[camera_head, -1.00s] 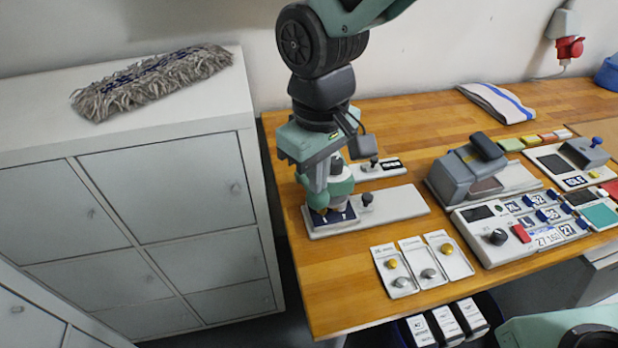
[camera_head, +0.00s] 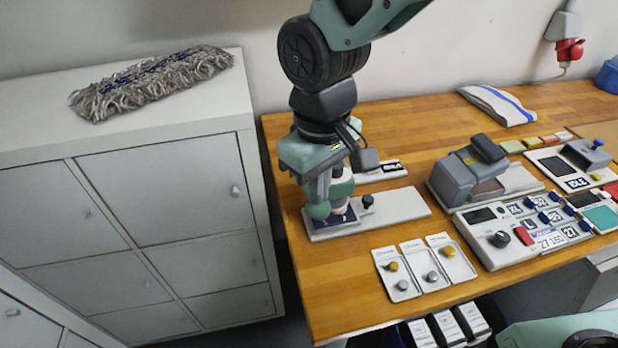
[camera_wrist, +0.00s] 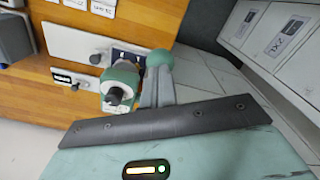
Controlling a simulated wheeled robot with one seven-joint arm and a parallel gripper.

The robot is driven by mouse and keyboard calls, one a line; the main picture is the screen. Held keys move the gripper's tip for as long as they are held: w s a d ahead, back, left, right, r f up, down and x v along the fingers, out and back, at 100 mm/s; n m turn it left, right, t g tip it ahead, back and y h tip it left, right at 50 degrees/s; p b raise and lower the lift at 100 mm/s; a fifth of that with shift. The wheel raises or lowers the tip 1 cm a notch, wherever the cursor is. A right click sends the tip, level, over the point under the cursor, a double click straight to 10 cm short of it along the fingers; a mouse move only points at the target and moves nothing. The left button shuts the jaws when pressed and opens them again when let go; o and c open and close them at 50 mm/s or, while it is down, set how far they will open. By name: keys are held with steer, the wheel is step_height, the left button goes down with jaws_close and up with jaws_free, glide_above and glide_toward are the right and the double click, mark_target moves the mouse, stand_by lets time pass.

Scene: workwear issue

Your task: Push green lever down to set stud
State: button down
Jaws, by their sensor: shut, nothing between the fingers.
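The stud press has a green upright body (camera_head: 343,188) and stands on a white base plate (camera_head: 405,206) at the table's left end. A dark blue piece (camera_head: 338,219) lies under the press. The lever's round green knob (camera_head: 318,211) is low beside the press body; the knob also shows in the wrist view (camera_wrist: 159,58). My gripper (camera_head: 318,197) is shut and empty, with its fingers pointing down directly over the knob. The grey fingers (camera_wrist: 157,76) overlap the knob in the wrist view, so contact is hard to confirm. The stud itself is hidden.
A black knob (camera_head: 367,201) stands on the base plate right of the press. A small labelled unit (camera_head: 380,171) sits behind it. Three white cards with knobs (camera_head: 426,266) lie in front. A grey device (camera_head: 468,172) stands to the right. White cabinets (camera_head: 165,190) are at left.

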mark_target(321, 210)
steer(key=shift+s+f, duration=0.1)
steer(key=shift+f, duration=0.25)
steer(key=shift+s+f+b, duration=0.2)
steer(key=shift+f+b, duration=0.4)
steer(key=shift+f, duration=0.1)
steer(key=shift+s+f, duration=0.1)
steer(key=shift+f, duration=0.3)
steer(key=shift+s+d+f+b, duration=0.1)
steer(key=shift+f+b, duration=0.7)
steer(key=shift+f, duration=0.05)
steer(key=shift+r, duration=0.1)
step_height(321, 210, up, 13)
steer(key=p, duration=1.1)
stand_by(0.5)
stand_by(0.4)
